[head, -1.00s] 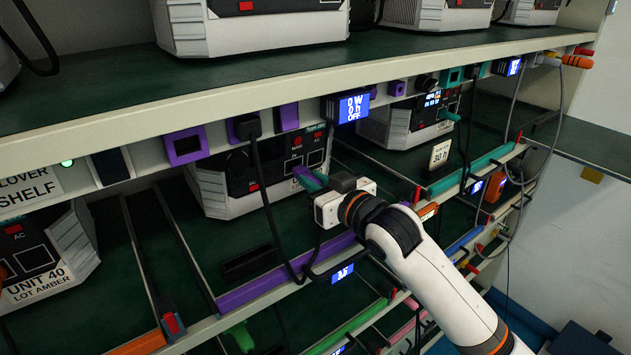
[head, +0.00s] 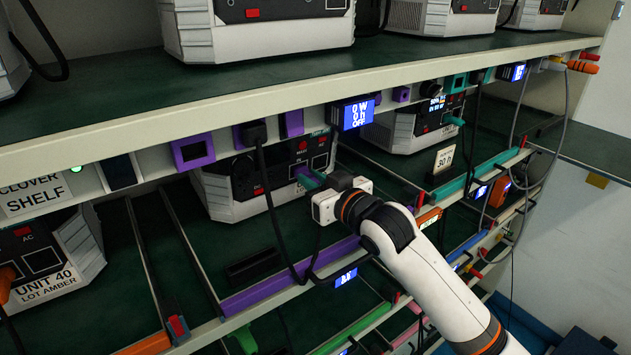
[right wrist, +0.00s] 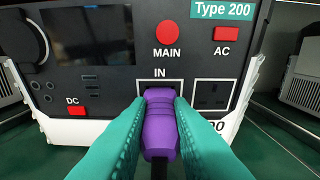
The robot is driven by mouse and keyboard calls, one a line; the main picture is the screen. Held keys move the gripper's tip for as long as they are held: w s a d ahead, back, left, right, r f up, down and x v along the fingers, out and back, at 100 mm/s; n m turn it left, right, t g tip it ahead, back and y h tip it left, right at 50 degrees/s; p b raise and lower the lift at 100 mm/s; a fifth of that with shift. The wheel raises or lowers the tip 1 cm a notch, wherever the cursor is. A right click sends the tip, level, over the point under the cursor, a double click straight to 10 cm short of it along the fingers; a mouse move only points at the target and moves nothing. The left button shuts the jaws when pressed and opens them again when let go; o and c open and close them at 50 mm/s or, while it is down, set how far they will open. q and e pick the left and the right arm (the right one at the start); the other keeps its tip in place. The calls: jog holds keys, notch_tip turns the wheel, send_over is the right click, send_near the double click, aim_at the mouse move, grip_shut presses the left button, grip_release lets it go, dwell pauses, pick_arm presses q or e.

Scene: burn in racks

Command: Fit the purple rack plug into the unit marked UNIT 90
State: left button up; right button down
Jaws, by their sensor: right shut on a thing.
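The purple rack plug (right wrist: 160,130) is held between the two teal fingers of my right gripper (right wrist: 160,125). Its front end is at the IN socket (right wrist: 160,86) of the unit (right wrist: 100,50) with a Type 200 label; I cannot tell how deep it sits. My left gripper is not in view.
A display reading 0 W, 0 h, OFF (head: 355,113) hangs on the shelf edge above. A black plug with a cable (head: 254,132) hangs near purple sockets (head: 193,152). UNIT 40 (head: 50,265) stands lower left. Purple rail (head: 280,282) runs along the shelf front.

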jog(key=shift+w+a+r, duration=0.15)
jog(key=c, duration=1.4)
grip_release()
jog(key=shift+w+a, duration=0.1)
jog(key=shift+w, duration=0.05)
jog(key=shift+o, duration=1)
jog(key=shift+w+a, duration=0.1)
jog(key=shift+a, duration=0.05)
